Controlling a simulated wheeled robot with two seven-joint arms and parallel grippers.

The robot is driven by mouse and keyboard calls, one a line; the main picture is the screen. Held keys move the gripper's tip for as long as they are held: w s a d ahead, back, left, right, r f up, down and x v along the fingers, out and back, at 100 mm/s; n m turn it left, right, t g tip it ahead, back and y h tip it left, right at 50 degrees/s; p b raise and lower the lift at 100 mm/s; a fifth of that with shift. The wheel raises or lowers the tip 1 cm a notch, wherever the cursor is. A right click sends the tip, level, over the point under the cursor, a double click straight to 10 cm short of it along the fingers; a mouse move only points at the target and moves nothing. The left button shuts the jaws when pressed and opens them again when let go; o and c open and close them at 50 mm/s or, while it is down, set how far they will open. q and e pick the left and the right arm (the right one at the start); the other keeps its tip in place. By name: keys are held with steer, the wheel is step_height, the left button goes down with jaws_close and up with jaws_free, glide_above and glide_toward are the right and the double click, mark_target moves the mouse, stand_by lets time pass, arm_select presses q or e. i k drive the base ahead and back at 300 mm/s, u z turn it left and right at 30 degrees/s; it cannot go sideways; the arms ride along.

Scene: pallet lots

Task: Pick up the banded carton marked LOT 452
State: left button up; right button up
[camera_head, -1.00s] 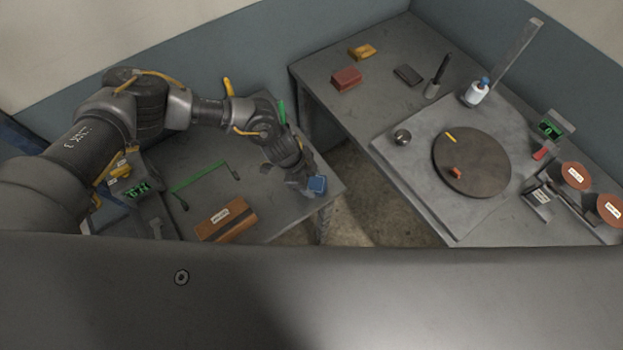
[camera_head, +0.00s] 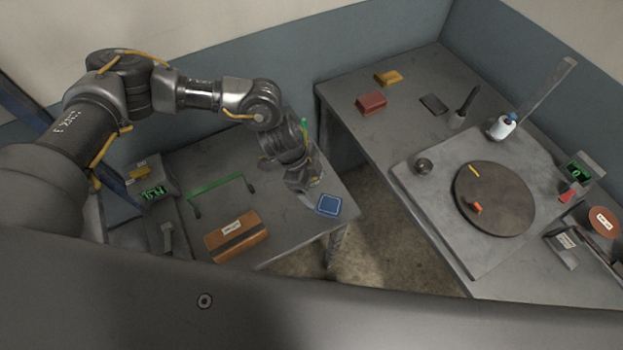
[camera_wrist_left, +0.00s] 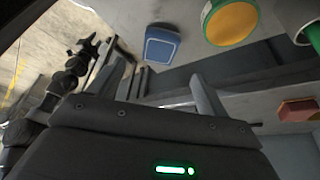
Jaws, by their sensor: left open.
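A brown carton (camera_head: 237,240) with a dark band and a white label lies on the left table in the head view; the label is too small to read. My left gripper (camera_head: 308,194) is open and empty, to the right of the carton and apart from it. It is close beside a blue square item (camera_head: 328,205) near the table's right corner. In the left wrist view the open fingers (camera_wrist_left: 165,98) show with the blue item (camera_wrist_left: 162,47) beyond them. The carton is not clearly identifiable there. My right gripper is not in view.
A green bar-like handle (camera_head: 216,184) stands behind the carton, and a device with a green display (camera_head: 153,193) is at left. A floor gap separates the right table, which holds a dark turntable (camera_head: 495,199), a red block (camera_head: 371,103) and a yellow block (camera_head: 387,78).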

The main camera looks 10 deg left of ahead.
mark_target(227, 243)
steer(key=k, duration=1)
